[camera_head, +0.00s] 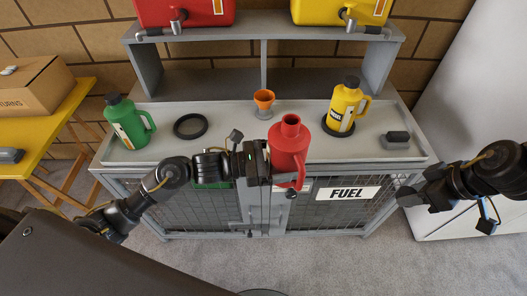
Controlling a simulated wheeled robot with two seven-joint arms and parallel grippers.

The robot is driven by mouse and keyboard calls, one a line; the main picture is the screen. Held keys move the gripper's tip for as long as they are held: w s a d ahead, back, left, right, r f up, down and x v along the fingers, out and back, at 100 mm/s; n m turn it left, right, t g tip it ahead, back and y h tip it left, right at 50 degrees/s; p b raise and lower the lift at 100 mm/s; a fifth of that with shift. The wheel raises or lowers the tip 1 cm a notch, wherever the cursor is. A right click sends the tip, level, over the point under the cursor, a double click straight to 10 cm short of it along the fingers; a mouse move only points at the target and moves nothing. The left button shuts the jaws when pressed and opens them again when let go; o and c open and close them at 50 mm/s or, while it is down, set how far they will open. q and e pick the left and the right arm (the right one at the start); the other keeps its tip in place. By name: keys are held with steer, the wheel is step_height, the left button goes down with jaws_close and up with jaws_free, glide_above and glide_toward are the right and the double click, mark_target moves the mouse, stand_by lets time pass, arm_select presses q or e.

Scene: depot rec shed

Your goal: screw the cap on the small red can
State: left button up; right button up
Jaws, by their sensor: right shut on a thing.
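The small red can (287,147) is upright in front of the cabinet's front edge, with its neck open at the top and its handle on the right. My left gripper (265,166) is against the can's left side and appears shut on it, holding it up; its fingertips are partly hidden. My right gripper (418,194) is to the right of the can, lower and apart from it. It is shut on a small dark piece (408,197), which looks like the cap, though it is hard to tell from the dark fingers.
On the cabinet top (225,150) stand a green can (127,124), a black ring (190,126), an orange funnel (264,99), a yellow can (345,107) and a dark block (397,139). Red (205,12) and yellow (335,11) tanks sit on the shelf above. A box (35,85) is at left.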

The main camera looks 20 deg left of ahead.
arm_select(q)
steer(key=shift+w+d+m+g+h, duration=0.15)
steer(key=shift+d+m+g+h, duration=0.15)
steer(key=shift+d+m+g, duration=0.6)
steer(key=shift+d+n, duration=0.2)
steer(key=shift+n, duration=0.1)
steer(key=shift+f, duration=0.15)
arm_select(e)
steer(key=w+a+r+n+g, duration=0.1)
steer(key=w+a+r+n, duration=0.25)
steer(key=a+r, duration=0.35)
steer(key=w+a+r+n+g, duration=0.15)
steer(key=w+a+r, duration=0.3)
steer(key=a, duration=0.55)
arm_select(q)
steer(key=shift+a, duration=0.1)
arm_select(e)
steer(key=s+a+r+n+g, duration=0.3)
steer(key=s+a+r+n, duration=0.2)
steer(key=a+r+n, duration=0.3)
steer(key=a+n, duration=0.2)
steer(key=n, duration=0.2)
steer(key=shift+a+r+n+g+h, duration=0.3)
steer(key=shift+r+n+g+h, duration=0.05)
steer(key=shift+n+h, duration=0.05)
